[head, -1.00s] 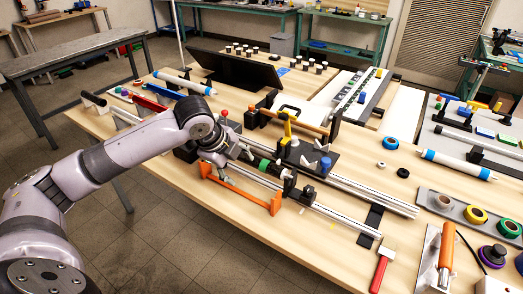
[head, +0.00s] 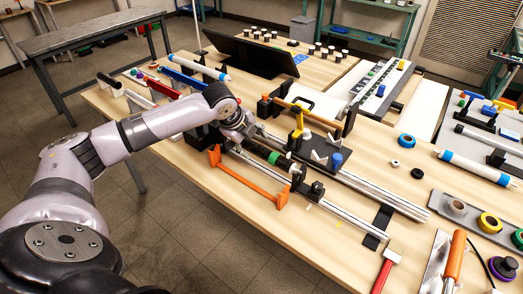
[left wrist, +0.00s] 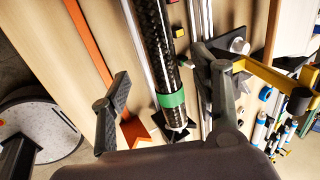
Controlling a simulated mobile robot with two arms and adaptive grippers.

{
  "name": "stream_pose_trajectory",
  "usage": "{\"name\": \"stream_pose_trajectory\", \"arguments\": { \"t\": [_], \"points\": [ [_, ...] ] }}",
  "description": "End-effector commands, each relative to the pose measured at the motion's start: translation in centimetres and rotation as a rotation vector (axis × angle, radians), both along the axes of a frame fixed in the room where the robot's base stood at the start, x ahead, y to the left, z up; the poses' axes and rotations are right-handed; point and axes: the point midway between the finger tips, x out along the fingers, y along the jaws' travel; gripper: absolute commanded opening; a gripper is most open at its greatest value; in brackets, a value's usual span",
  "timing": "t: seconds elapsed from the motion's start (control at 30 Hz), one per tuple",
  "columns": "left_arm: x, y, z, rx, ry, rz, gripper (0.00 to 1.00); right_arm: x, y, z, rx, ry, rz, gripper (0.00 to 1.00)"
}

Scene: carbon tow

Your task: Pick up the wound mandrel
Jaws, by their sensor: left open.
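The wound mandrel, a black woven carbon tube with a green band, lies on the winding rig on the wooden table. In the head view its green-banded end (head: 273,158) shows beside my left gripper (head: 240,146), which hides much of the rest. In the left wrist view the mandrel (left wrist: 154,40) runs down between the two spread fingers of my left gripper (left wrist: 166,100). The gripper is open, with the mandrel apparently below it and a gap on both sides. My right gripper is not in view.
An orange bracket (head: 250,183) runs along the front of the rig. Silver rails (head: 385,192) extend to the right. A black plate with a yellow clamp (head: 298,117) and a blue knob (head: 335,160) stands behind the mandrel. A red-handled tool (head: 383,272) lies at the table's front.

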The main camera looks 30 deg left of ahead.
Motion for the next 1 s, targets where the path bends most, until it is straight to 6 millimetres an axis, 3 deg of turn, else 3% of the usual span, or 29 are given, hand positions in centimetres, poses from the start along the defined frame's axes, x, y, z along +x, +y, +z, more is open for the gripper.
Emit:
{"name": "stream_pose_trajectory", "arguments": {
  "t": [0.13, 0.43, 0.7, 1.0],
  "points": [
    [0.5, -0.2, -0.8, 0.0, 0.002, 0.0, 0.57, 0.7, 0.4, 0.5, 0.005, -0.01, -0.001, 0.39],
    [2.4, -0.7, -4.4, 0.0, 0.002, 0.001, 0.57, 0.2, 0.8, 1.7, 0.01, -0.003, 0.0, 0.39],
    [2.6, -0.7, -4.8, 0.001, 0.0, 0.0, 0.57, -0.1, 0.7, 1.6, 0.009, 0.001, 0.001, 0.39],
    [2.6, -0.7, -4.7, 0.001, 0.0, 0.0, 0.38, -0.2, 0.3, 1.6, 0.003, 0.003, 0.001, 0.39]
  ]
}}
